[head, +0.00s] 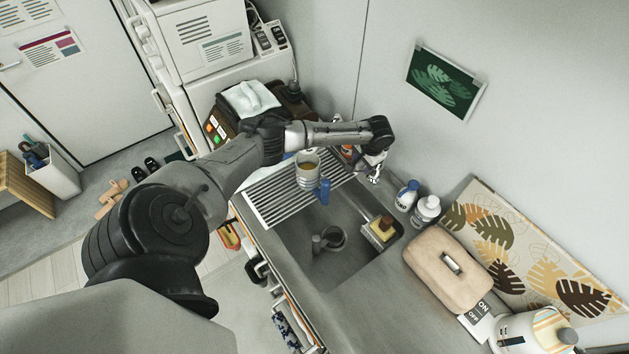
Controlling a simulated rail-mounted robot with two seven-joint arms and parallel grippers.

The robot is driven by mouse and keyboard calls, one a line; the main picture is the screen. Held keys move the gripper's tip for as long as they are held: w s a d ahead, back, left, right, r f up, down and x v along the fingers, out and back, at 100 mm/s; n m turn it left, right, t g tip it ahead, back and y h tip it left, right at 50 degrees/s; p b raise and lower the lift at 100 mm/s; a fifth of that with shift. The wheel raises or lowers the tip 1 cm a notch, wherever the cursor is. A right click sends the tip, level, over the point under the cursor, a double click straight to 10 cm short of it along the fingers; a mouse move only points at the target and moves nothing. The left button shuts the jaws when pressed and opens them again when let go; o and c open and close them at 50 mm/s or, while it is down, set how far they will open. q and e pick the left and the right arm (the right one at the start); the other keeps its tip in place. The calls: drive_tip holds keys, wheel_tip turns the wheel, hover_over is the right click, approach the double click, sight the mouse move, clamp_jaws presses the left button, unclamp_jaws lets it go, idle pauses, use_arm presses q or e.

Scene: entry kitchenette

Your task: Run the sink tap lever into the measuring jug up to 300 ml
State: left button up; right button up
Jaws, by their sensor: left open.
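A pale jug with a blue handle (306,180) stands upright on the slatted drainer at the left of the sink. Its inside looks tan; I cannot read a level or any marks. My left arm reaches across behind the jug. My left gripper (374,172) points down to the right of the jug, near the wall and the sink's back edge, open and apart from the jug. I cannot make out the tap or its lever clearly; the arm and gripper cover that area. My right gripper is not in view.
The sink (350,262) holds a grey round vessel (332,238). A yellow sponge (382,228) sits at its right edge, with two bottles (426,210) behind. A beige bag-like box (448,268) and a kettle (530,335) stand farther right. The slatted drainer (272,205) has bare room.

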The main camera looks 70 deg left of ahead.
use_arm(q)
drive_tip(key=shift+s+d+r+p, duration=0.1)
drive_tip(key=shift+s+d+p, duration=0.1)
drive_tip(key=shift+s+p, duration=0.35)
drive_tip(key=shift+s+d+r+p, duration=0.15)
drive_tip(key=shift+s+p, duration=0.2)
drive_tip(key=shift+p, duration=0.3)
drive_tip(key=shift+s+d+f+p, duration=0.1)
drive_tip(key=shift+s+d, duration=0.2)
drive_tip(key=shift+s, duration=0.45)
drive_tip(key=shift+s+d+f+p, duration=0.15)
drive_tip(key=shift+s+d, duration=0.1)
drive_tip(key=shift+s, duration=0.5)
drive_tip(key=shift+s+d+r+p, duration=0.1)
drive_tip(key=shift+s+d, duration=0.2)
drive_tip(key=shift+s, duration=0.45)
wheel_tip(320, 180, up, 14)
drive_tip(key=d+b, duration=0.2)
drive_tip(key=b, duration=0.1)
drive_tip(key=shift+w+d+f, duration=0.25)
drive_tip(key=shift+w+d, duration=0.05)
drive_tip(key=shift+w, duration=0.15)
